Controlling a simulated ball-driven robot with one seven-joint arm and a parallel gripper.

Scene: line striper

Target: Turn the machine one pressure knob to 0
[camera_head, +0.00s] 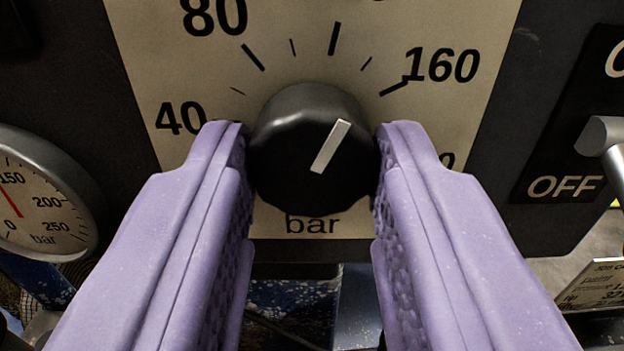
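The pressure knob (313,145) is round and black with a white pointer line, in the upper middle of the view. It sits on a pale dial plate (185,50) marked 40, 80, 160 and "bar". The pointer tilts up and to the right, roughly toward the small tick between the long top mark and the 160 mark. The zero mark cannot be made out. My gripper (313,155) has two lilac fingers, one at each side of the knob. No gap shows between the fingers and the knob, so it appears shut on it. The right finger partly hides a number at lower right.
A round gauge (38,205) with a red needle and bar scale is at the left. A grey switch lever (600,137) sticks out at the right by an "OFF" label (565,187). A printed label (598,287) is at lower right.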

